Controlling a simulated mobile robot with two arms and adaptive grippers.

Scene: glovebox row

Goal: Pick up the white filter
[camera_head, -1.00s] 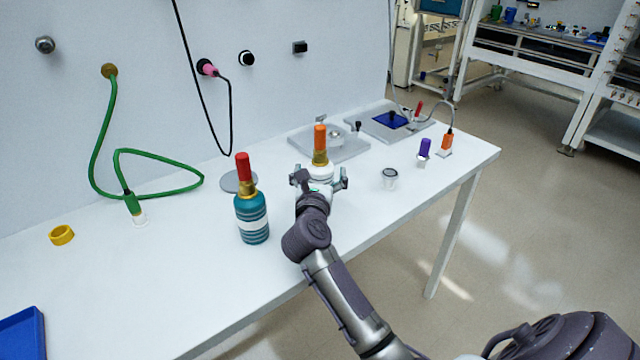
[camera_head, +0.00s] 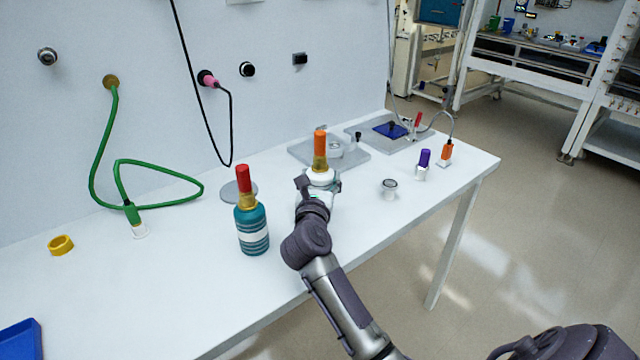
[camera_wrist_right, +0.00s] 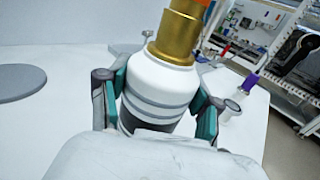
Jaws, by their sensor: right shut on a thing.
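The white filter (camera_head: 320,177) is a white bottle-shaped body with a gold neck and an orange top. It stands upright over the white table, partly hidden behind my right arm. My right gripper (camera_head: 318,188) is shut on its body. In the right wrist view the filter (camera_wrist_right: 162,85) sits between the two teal-padded fingers (camera_wrist_right: 160,98), one on each side below the gold neck. Its lower end is hidden, so I cannot tell whether it touches the table. My left gripper is not in view.
A teal filter with a red top (camera_head: 252,232) stands just left of my arm. A grey disc (camera_head: 236,191) lies behind it. A grey fixture plate (camera_head: 352,158) is behind the white filter. A small cup (camera_head: 389,189) and a purple-topped piece (camera_head: 423,166) stand to the right.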

